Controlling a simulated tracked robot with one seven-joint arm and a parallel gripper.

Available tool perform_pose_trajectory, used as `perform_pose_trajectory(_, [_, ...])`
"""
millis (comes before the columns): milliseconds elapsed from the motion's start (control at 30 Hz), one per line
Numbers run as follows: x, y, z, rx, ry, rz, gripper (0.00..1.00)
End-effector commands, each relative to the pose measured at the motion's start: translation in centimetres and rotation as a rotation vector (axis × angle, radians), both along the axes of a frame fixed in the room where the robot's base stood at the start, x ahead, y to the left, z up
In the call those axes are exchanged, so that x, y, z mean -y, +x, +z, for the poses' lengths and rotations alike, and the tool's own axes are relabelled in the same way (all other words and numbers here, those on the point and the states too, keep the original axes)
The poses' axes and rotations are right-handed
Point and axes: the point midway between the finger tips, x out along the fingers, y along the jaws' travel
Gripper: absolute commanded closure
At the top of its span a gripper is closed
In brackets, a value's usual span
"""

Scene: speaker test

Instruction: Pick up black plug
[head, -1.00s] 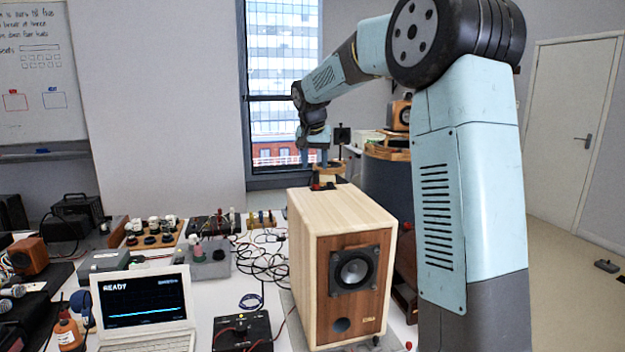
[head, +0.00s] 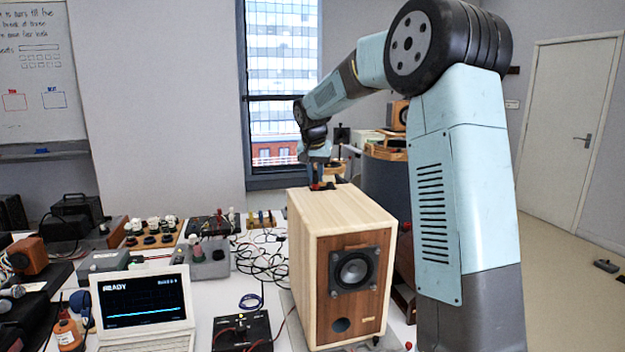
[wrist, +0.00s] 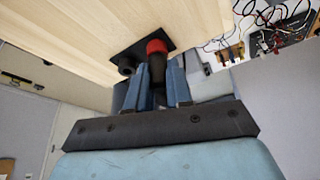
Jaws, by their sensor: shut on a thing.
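The black plug (wrist: 158,72) is a short dark cylinder between the two blue fingers of my gripper (wrist: 161,80) in the wrist view. Its far end meets a red collar (wrist: 157,46) on a black terminal plate (wrist: 139,52) on the wooden speaker. A black terminal (wrist: 126,66) stands beside it on the same plate, outside the fingers. In the head view my gripper (head: 318,184) reaches down behind the rear top edge of the speaker (head: 330,215). The fingers are shut on the plug, whose lower part they hide.
A laptop (head: 145,305) and a black box (head: 242,332) with leads stand left of the speaker. Loose black cables (head: 262,252) lie on the white table behind. A round wood-rimmed stand (head: 388,152) is close to the right of my gripper.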

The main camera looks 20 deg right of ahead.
Motion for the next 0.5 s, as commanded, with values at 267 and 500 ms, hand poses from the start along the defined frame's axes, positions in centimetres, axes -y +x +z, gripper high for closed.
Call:
perform_pose_trajectory(267, [-0.02, 0.00, 0.02, 0.000, 0.000, 0.000, 1.00])
perform_pose_trajectory(500, [-0.03, 0.02, 0.12, 0.001, 0.000, 0.000, 1.00])
